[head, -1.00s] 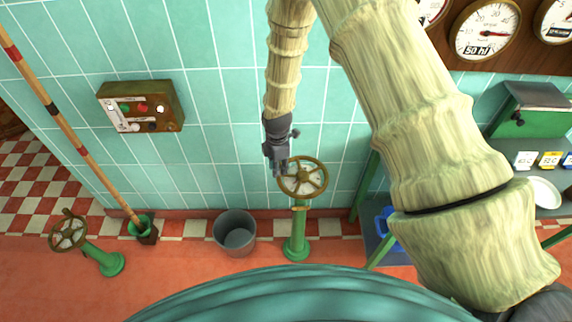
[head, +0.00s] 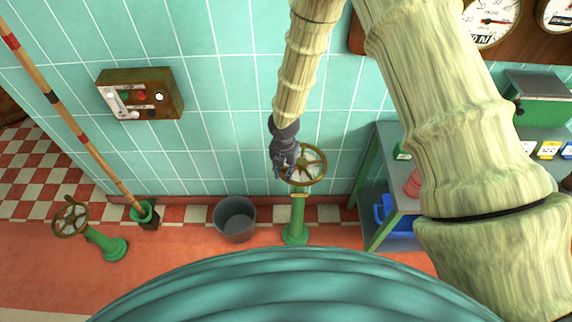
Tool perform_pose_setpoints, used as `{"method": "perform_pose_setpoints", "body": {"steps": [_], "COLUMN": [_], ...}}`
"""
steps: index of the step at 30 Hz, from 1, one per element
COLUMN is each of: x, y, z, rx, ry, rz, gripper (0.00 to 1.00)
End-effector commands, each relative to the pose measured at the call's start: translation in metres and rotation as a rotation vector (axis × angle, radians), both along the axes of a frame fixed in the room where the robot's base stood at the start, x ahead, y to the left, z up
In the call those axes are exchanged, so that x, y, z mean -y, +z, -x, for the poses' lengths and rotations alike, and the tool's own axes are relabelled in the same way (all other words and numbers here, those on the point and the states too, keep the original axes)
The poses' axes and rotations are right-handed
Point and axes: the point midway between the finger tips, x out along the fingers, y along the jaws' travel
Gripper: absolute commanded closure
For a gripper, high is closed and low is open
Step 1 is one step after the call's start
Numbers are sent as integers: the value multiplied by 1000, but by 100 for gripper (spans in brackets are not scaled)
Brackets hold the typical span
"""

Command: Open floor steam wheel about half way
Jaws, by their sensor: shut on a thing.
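A brass spoked steam wheel (head: 316,165) sits on a green floor pedestal (head: 297,225) in front of the tiled wall. My gripper (head: 284,172) is at the wheel's left side, shut on its rim. The fingers cover that part of the rim, so the exact contact is hidden. A second, similar wheel (head: 70,217) stands on its own green pedestal (head: 112,249) at the far left, tilted, with nothing of mine near it.
A grey bucket (head: 235,219) stands on the floor left of the pedestal. A striped pole (head: 75,131) leans in a green holder (head: 146,214). A control box (head: 141,94) is on the wall. A green table (head: 377,178) stands close on the right.

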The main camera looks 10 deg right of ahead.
Motion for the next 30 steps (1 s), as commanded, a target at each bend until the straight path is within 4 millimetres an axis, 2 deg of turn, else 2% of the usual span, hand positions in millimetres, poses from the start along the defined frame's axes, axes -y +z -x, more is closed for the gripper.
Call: {"method": "perform_pose_setpoints", "body": {"steps": [10,26,27,29,30], "x": [8,10,10,10,10], "y": [0,0,0,0,0], "z": [9,10,10,10,10], "rx": [-1,-1,-1,-1,-1], "ry": [129,146,146,146,146], "rz": [2,3,3,3,3], "gripper": [100,100,71,60,58]}}
